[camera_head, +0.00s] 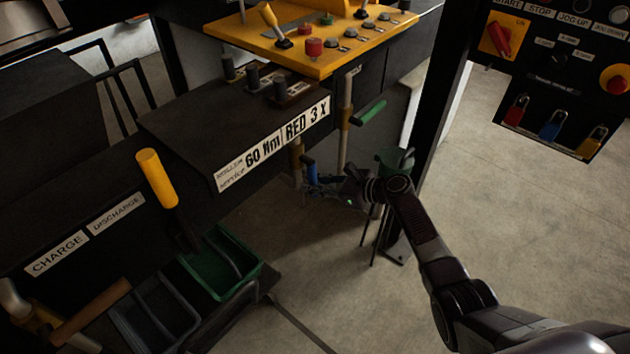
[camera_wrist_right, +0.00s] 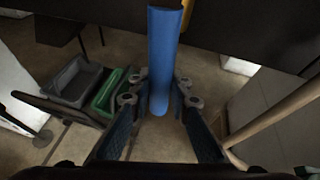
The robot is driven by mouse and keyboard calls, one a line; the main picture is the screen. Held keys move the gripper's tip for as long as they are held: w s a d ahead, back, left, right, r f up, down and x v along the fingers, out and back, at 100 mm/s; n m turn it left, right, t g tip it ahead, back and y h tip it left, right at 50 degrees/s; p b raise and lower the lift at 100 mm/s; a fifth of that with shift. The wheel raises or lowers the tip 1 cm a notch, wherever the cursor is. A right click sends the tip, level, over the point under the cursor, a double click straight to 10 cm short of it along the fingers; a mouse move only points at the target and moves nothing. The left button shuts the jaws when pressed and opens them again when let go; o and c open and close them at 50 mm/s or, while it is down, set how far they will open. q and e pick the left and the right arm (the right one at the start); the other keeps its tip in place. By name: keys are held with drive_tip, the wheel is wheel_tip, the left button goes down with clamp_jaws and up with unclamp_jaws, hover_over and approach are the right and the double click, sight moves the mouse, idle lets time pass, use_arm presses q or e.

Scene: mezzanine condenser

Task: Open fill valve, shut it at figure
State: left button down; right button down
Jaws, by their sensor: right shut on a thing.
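A blue lever handle (camera_head: 311,170) hangs by the pipes below the dark console. In the right wrist view the blue handle (camera_wrist_right: 163,50) runs down between the fingers. My right gripper (camera_head: 328,185) reaches it from the right and is shut on it; the wrist view shows its fingertips (camera_wrist_right: 159,92) on both sides of the handle's lower end. A green lever handle (camera_head: 369,112) sticks out from the pipe to the upper right. My left gripper is not in view.
A yellow control panel (camera_head: 325,62) tops the console. A yellow-handled lever (camera_head: 156,177) stands beside the CHARGE and DISCHARGE labels. Green (camera_head: 247,276) and grey (camera_head: 152,310) bins sit low at left. A dark post (camera_head: 440,120) stands behind my right arm. Open floor lies right.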

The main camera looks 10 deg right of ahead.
drive_tip(key=shift+s+f, duration=0.1)
drive_tip(key=shift+f, duration=0.1)
drive_tip(key=c, duration=2)
unclamp_jaws()
drive_tip(key=shift+o, duration=1.2)
drive_tip(key=shift+r, duration=0.1)
drive_tip(key=v, duration=1.2)
